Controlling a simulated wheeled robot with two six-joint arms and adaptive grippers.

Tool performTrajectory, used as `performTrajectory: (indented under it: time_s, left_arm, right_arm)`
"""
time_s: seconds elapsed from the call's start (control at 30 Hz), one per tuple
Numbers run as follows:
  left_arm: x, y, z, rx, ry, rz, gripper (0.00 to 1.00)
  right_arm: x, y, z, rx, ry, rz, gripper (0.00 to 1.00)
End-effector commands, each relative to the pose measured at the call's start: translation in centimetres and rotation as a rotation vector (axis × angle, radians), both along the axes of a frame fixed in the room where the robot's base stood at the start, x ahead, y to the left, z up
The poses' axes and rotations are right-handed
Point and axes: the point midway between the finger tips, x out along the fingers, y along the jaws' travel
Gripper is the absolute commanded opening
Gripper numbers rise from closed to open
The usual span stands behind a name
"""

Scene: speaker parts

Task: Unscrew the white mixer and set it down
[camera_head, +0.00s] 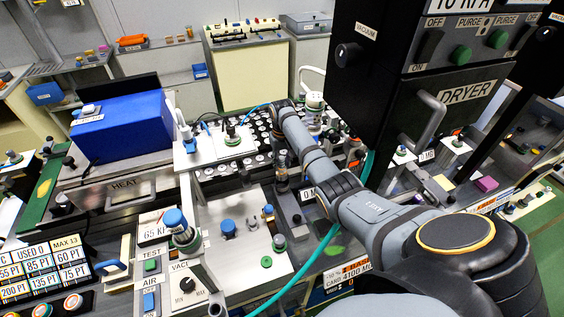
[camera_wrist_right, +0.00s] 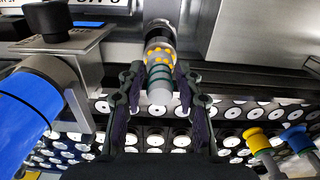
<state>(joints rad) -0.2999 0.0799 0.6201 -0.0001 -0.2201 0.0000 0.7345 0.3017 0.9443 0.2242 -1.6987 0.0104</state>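The mixer (camera_wrist_right: 160,83) is in the middle of the right wrist view. It is a pale grey-white tube with dark green rings and orange-yellow dots, and its upper end meets a dark round fitting (camera_wrist_right: 159,32). My right gripper (camera_wrist_right: 159,75) has one finger on each side of the mixer. A narrow gap seems to show between fingers and tube, so it looks open around it. In the head view my right arm reaches in from the lower right, and its gripper is small and hard to make out there. My left gripper is not in view.
A black tray with rows of white round caps (camera_wrist_right: 232,112) lies beyond the fingers. A blue cylinder (camera_wrist_right: 28,105) stands close on the left. The head view shows a black dryer cabinet (camera_head: 385,75), a blue box (camera_head: 122,128) and a teal hose (camera_head: 305,268) near my arm.

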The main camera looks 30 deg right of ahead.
Motion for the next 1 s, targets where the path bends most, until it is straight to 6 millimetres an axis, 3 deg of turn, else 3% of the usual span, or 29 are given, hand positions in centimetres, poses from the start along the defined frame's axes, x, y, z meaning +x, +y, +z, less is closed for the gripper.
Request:
performTrajectory:
  time_s: [0.4, 0.5, 0.77, 0.97, 1.0]
  left_arm:
    - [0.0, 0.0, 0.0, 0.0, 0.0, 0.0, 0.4]
    - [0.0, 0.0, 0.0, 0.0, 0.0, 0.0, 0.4]
    - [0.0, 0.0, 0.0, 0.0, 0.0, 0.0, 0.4]
    - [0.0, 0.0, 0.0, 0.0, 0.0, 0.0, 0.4]
    - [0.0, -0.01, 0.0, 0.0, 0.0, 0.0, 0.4]
  right_arm:
    - [0.11, 0.17, 0.0, 0.0, 0.0, -0.835, 0.35]
    - [0.14, 0.18, 0.0, 0.0, 0.0, -0.956, 0.35]
    - [0.14, 0.19, 0.0, 0.0, 0.0, -0.995, 0.33]
    - [0.14, 0.19, 0.0, 0.0, 0.0, -0.993, 0.06]
    - [0.14, 0.19, 0.0, 0.0, 0.0, -0.993, 0.06]
